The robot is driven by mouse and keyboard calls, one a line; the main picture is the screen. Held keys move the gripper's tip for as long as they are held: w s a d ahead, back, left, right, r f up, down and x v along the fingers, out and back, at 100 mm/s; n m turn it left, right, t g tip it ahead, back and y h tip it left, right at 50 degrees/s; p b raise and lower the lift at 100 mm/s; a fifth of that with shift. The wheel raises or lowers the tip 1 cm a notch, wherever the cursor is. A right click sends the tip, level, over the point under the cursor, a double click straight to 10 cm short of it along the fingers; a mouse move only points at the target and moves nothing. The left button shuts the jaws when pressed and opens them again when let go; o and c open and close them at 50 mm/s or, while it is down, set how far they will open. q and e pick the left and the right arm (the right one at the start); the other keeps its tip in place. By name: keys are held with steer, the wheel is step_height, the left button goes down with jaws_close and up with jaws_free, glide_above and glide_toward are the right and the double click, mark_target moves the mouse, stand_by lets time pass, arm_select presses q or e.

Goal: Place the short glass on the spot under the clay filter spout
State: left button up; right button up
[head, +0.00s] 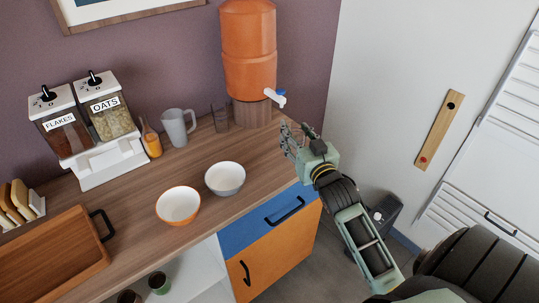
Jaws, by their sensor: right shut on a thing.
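The orange clay filter (249,60) stands on a round wooden base (252,113) at the back right of the counter. Its white spout (275,97) with a blue tap points right and forward. My right gripper (291,139) is at the counter's right end, in front of and below the spout. It is shut on a clear thing that looks like the short glass; the fingers and its transparency make its outline hard to tell. Another clear glass (220,118) stands on the counter left of the filter base. My left gripper is out of view.
A grey mug (178,127), an orange bottle (151,138) and a cereal dispenser (94,130) stand along the wall. Two bowls, orange-rimmed (178,205) and white (225,178), sit near the front edge. A wooden tray (50,258) is at left. The counter's right end looks mostly clear.

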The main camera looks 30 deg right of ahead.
steer(key=w+a+f, duration=0.2)
steer(key=f, duration=0.1)
steer(key=w+a+f, duration=0.3)
steer(key=shift+w+a+f+p, duration=0.1)
steer(key=shift+w+a+p, duration=0.15)
steer(key=shift+a+p, duration=0.1)
steer(key=shift+d+f+p, duration=0.1)
steer(key=shift+f+p, duration=0.35)
steer(key=shift+f, duration=0.5)
steer(key=shift+f, duration=0.2)
steer(key=o, duration=1.3)
